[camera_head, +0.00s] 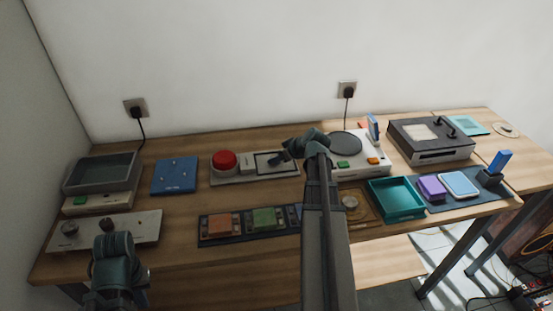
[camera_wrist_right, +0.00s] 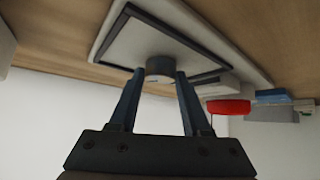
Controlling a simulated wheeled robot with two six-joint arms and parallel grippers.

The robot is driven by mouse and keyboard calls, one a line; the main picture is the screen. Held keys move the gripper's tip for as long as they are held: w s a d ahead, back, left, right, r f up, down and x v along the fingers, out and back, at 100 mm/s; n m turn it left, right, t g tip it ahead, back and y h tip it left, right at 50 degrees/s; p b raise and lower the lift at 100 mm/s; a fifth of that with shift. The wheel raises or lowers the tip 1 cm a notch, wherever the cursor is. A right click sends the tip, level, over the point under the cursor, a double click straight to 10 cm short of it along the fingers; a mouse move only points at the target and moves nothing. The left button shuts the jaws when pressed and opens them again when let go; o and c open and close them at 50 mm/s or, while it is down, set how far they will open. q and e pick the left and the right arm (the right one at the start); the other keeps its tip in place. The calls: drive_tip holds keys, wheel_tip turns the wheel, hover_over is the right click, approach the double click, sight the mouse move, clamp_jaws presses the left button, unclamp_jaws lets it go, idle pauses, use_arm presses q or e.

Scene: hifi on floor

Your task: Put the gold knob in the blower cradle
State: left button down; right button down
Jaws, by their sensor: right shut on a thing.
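My right gripper (camera_head: 279,158) is over the black square frame (camera_head: 262,168) on the pale panel beside the red button. In the right wrist view its fingers (camera_wrist_right: 157,82) are shut on a short round knob (camera_wrist_right: 158,66), which looks dark grey with a paler face. I cannot tell its true colour or whether it touches the panel. The black frame (camera_wrist_right: 205,77) lies around and behind it there. A small tan-gold round piece (camera_head: 350,202) sits on the brown tray at centre right. I cannot tell which thing is the blower cradle. My left gripper (camera_head: 143,277) is at lower left, its jaws unclear.
The red button (camera_head: 224,160) stands left of the frame, and a white turntable (camera_head: 347,145) stands right of it. A teal tray (camera_head: 397,210) and a strip of coloured blocks (camera_head: 266,220) lie in front. Bare wood shows left of the strip.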

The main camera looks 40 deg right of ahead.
drive_tip(key=shift+f, duration=0.25)
drive_tip(key=shift+c, duration=1.8)
unclamp_jaws()
drive_tip(key=shift+r, duration=0.1)
drive_tip(key=shift+s+r+p, duration=0.15)
drive_tip(key=shift+r+p, duration=0.3)
drive_tip(key=shift+r, duration=0.05)
drive_tip(key=p+v, duration=0.7)
drive_tip(key=v, duration=0.4)
drive_tip(key=shift+s+p, duration=0.15)
drive_tip(key=shift+p, duration=0.25)
drive_tip(key=shift+s, duration=0.1)
